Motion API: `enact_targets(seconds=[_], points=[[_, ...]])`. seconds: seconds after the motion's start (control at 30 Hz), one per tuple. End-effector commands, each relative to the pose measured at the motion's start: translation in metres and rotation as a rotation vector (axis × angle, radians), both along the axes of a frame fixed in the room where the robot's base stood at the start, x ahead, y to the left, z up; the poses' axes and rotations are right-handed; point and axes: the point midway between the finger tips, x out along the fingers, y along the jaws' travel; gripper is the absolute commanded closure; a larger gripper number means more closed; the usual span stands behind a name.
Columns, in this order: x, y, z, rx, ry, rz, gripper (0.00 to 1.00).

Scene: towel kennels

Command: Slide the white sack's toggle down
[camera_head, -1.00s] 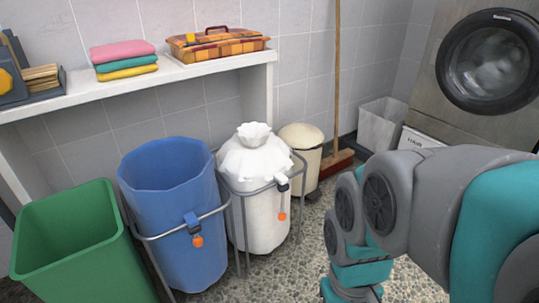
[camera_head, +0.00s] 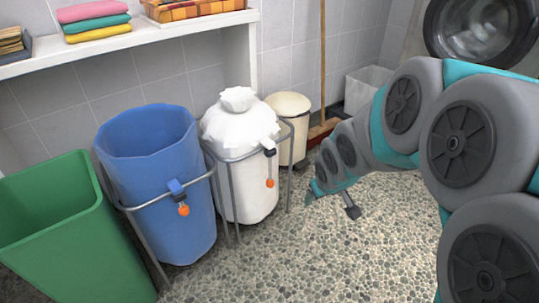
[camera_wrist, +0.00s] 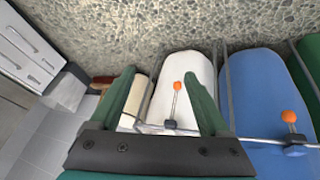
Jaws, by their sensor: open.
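The white sack (camera_head: 240,128) hangs upright in a grey metal frame, its top gathered into a closed, ruffled neck. Its dark toggle (camera_head: 270,152) sits at the frame's top rail on the front right, with an orange ball (camera_head: 270,183) on a cord below. The wrist view, which shows the scene upside down, has the toggle (camera_wrist: 170,124) and ball (camera_wrist: 177,86) between the fingers in the picture. My gripper (camera_wrist: 160,75) is open and empty. In the head view it is right of the sack, apart from it and partly hidden by my arm.
A blue sack (camera_head: 150,140) with its own toggle and orange ball (camera_head: 183,210) stands left, beside a green bin (camera_head: 60,225). A cream bin (camera_head: 290,108) and broom (camera_head: 322,60) stand behind right. A shelf (camera_head: 130,42) runs behind. The pebbled floor in front is clear.

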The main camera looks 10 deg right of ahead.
Motion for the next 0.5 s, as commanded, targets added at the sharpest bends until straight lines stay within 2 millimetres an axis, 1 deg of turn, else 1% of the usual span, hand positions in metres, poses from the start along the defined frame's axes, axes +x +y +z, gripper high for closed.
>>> enact_targets(seconds=[0.03, 0.2, 0.4, 0.5], points=[[0.014, -0.002, -0.011, 0.005, -0.032, 0.017, 0.20], [0.060, -0.001, -0.028, 0.028, -0.160, 0.089, 0.20], [0.107, 0.007, -0.044, 0.077, -0.314, 0.174, 0.20], [0.127, 0.013, -0.050, 0.112, -0.394, 0.214, 0.20]])
